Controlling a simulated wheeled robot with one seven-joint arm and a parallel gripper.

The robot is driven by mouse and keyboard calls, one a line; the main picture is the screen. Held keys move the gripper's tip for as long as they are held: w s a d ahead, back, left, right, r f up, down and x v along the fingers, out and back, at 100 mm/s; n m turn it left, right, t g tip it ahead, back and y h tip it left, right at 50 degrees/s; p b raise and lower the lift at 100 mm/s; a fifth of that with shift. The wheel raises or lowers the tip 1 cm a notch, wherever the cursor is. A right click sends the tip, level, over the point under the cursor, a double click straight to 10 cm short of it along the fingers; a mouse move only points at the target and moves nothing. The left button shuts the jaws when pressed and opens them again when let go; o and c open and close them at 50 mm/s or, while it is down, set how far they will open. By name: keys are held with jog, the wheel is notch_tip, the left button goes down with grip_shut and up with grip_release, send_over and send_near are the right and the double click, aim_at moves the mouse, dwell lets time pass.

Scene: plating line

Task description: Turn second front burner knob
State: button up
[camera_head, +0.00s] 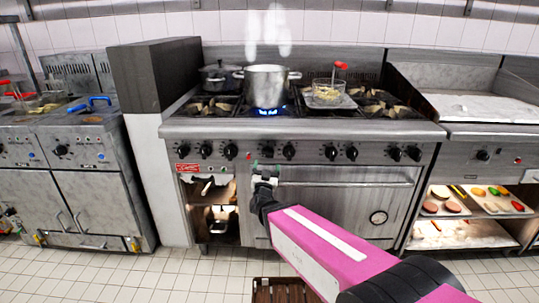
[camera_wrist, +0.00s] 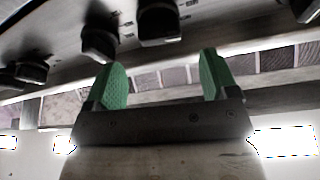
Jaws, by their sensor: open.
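The range's front panel carries a row of black burner knobs. The second knob from the left (camera_head: 206,150) stands clear, left of my gripper. My gripper (camera_head: 265,168) is open and empty, just below the panel in front of the oven door's top, near two middle knobs (camera_head: 268,151) and (camera_head: 289,152). In the wrist view, the green fingertips of my gripper (camera_wrist: 163,78) are apart with nothing between them. One knob (camera_wrist: 158,22) appears ahead of the gap and another (camera_wrist: 99,42) ahead of the left finger. I cannot tell which one the task means.
A steaming steel pot (camera_head: 266,85) sits over a blue flame. A basket with a red handle (camera_head: 327,92) stands to its right on the range. The oven handle (camera_head: 345,183) runs close beside my gripper. A brown crate (camera_head: 283,291) is on the floor below my arm.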

aim_at(268, 156)
jog(key=x, duration=0.7)
jog(key=c, duration=0.9)
